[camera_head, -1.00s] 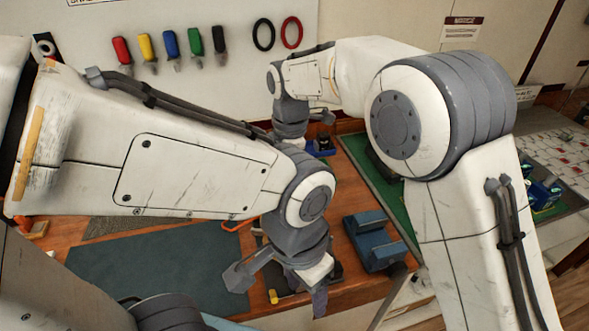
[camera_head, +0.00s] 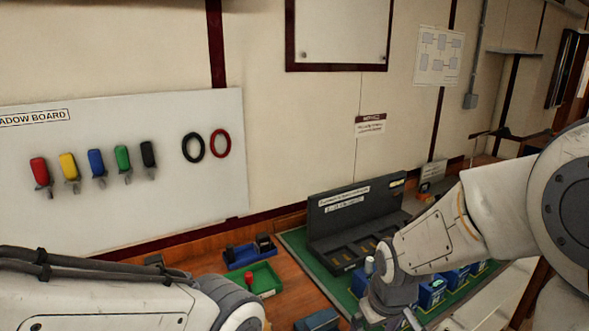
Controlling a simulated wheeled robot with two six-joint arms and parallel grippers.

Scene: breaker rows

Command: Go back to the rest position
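My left arm comes in along the bottom left; its gripper is below the picture's edge and out of view. My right arm reaches in from the right. Its wrist hangs over the front of the green mat (camera_head: 297,240), and the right gripper's fingers are cut off at the bottom edge, so I cannot see whether they are open. A dark panel rack with empty slots (camera_head: 330,222) stands on the mat behind the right wrist. Several blue breakers (camera_head: 432,291) stand in a row on the mat, partly hidden by the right forearm.
A blue tray (camera_head: 241,256) with dark parts and a green tray (camera_head: 265,281) with a red piece sit on the wooden bench left of the mat. A blue-grey block (camera_head: 318,321) is at the bottom edge. The shadow board (camera_head: 110,215) with coloured tools covers the left wall.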

